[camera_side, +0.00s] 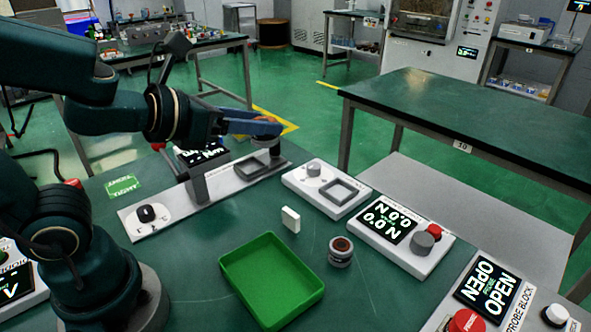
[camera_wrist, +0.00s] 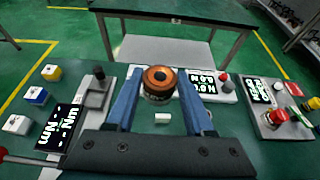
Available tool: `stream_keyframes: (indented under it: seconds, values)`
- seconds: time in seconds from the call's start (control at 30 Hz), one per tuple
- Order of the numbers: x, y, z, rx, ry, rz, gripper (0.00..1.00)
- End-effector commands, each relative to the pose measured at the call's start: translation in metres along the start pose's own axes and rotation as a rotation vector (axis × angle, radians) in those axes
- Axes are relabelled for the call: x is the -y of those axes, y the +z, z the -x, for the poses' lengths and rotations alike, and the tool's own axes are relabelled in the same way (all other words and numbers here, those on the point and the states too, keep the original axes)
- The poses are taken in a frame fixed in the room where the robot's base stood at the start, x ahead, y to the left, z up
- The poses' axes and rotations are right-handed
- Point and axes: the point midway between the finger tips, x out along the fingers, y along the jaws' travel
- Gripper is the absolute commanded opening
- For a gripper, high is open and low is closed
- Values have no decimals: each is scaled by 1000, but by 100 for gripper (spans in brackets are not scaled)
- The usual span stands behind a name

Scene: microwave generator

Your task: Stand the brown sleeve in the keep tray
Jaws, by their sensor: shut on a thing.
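My gripper (camera_wrist: 157,88) is shut on a round banded sleeve (camera_wrist: 158,82) with a copper-brown top and a dark hole. In the side view my gripper (camera_side: 266,127) is at the upper middle, the sleeve between its fingertips and largely hidden by them. The sleeve looks roughly upright, apart from the green tray. The green tray (camera_side: 262,262), apparently the keep tray, is open and empty on the near table. It is not visible in the wrist view. A similar round piece (camera_side: 341,252) with a brown top and grey bands stands on the table right of the tray.
A small white block (camera_side: 290,219) stands behind the tray. A white panel with a square frame (camera_side: 340,192), a force display panel (camera_side: 388,224) and an OPEN panel (camera_side: 487,283) line the right. A long plate with a grey post (camera_side: 197,182) lies at the left.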

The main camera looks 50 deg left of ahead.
Motion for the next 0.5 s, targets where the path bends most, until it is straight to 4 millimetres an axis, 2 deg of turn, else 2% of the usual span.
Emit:
stream_keyframes:
  seconds: [0.5]
  values:
    - [-12, 10, -1, 0, 67, 30, 0]
